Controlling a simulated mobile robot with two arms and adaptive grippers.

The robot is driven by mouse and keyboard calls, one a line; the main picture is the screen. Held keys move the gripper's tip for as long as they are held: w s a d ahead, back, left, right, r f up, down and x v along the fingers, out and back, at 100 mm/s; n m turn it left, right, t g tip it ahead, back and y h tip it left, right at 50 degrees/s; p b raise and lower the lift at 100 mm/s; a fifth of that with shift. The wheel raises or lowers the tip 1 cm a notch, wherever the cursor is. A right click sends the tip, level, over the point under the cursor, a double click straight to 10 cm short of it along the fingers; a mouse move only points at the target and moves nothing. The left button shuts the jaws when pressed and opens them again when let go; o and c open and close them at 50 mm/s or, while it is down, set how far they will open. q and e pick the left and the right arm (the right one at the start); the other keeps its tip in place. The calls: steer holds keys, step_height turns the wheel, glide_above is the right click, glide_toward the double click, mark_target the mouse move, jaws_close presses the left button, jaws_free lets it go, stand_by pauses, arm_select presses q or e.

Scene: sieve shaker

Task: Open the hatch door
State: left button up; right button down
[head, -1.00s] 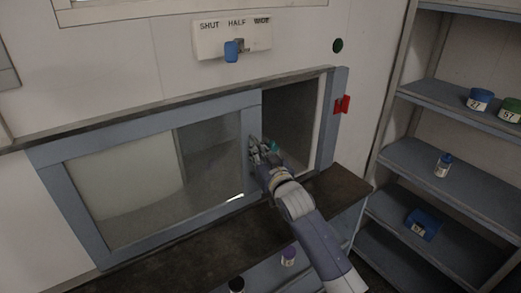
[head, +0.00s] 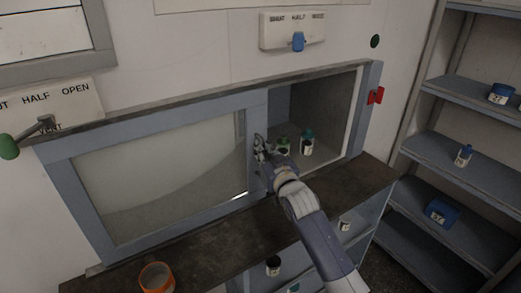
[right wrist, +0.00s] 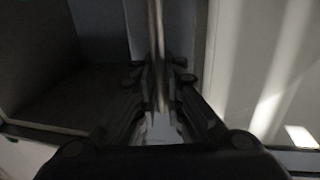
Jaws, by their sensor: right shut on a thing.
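The hatch door (head: 150,190) is a sliding glass pane in a blue-grey frame, set in the white wall in the head view. It stands partly open, with a gap between its right stile and the right jamb. My right gripper (head: 261,145) is at that stile. In the right wrist view my right gripper (right wrist: 160,85) is shut on a thin upright bar (right wrist: 157,35) that looks like the door's handle. My left gripper is not in view.
Small bottles (head: 307,142) stand inside the hatch. A dark ledge (head: 215,237) runs below it, with an orange container (head: 157,277) at the front. A switch plate with a blue lever (head: 298,42) is above. A red latch (head: 376,96) is on the right jamb. Shelves (head: 465,185) stand at the right.

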steer(key=shift+d+f, duration=0.15)
steer(key=shift+f, duration=0.2)
steer(key=c, duration=2.1)
jaws_free()
steer(key=shift+o, duration=0.5)
steer(key=shift+d+r, duration=0.1)
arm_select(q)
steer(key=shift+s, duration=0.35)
arm_select(e)
steer(key=v, duration=1.2)
steer(key=shift+s+r, duration=0.15)
steer(key=shift+r, duration=0.05)
steer(key=shift+d, duration=0.1)
